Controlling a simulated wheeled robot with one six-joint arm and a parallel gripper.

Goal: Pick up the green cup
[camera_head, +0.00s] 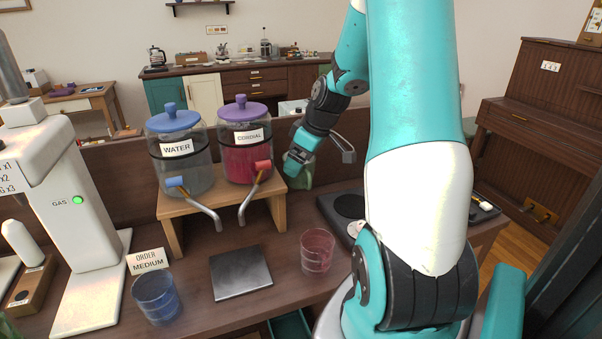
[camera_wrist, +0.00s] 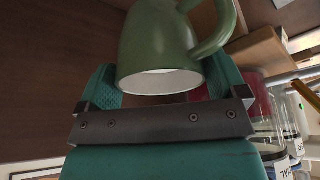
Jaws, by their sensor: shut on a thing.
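The green cup (camera_wrist: 160,48) fills the upper middle of the wrist view, its handle to the right and its pale rim facing the camera. My gripper (camera_wrist: 160,85) is shut on it, with a teal finger on each side of the body. In the head view, my gripper (camera_head: 299,160) is behind and to the right of the cordial jar, and the green cup (camera_head: 305,178) shows partly behind it. The cup is at about the height of the jar stand's top. The head view does not show clearly whether it touches anything below.
The water jar (camera_head: 182,165) and cordial jar (camera_head: 239,160) stand on a wooden stand (camera_head: 174,207) with taps toward the front. A blue glass (camera_head: 157,298), a pink glass (camera_head: 317,252), a dark square plate (camera_head: 240,272) and an order card (camera_head: 148,261) are on the counter. A white gas machine (camera_head: 85,200) stands left.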

